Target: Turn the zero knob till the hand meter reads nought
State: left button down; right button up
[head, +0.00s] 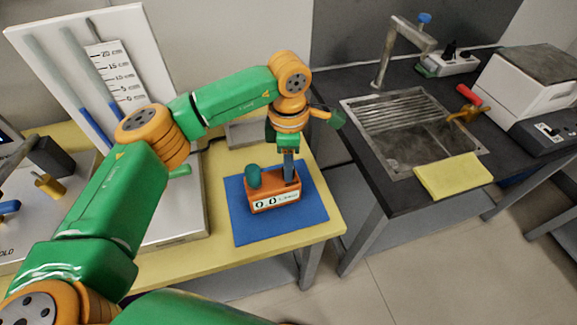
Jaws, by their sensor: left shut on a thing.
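The hand meter (261,203) is a small orange box on a blue mat (244,225). Its white front display shows two characters that look like "0 0", with small unreadable print to their right. A dark green rounded part (252,175) stands on its top left. My left gripper (291,177) points down over the meter's top right. Its fingers are shut at the top face, where they hide the zero knob they hold. My right gripper is not in view.
The mat lies on a yellow table (222,256). A white board (97,55) with a scale and blue columns stands at the left. A dark bench with a sink (405,125), tap and yellow cloth (452,175) is at the right, across a gap.

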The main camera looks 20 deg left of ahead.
pick_arm(q)
jog(key=shift+m, duration=0.5)
jog(key=c, duration=0.6)
grip_release()
notch_tip(320, 180, up, 7)
jog(key=shift+r+b, duration=0.1)
jog(key=shift+b, duration=0.55)
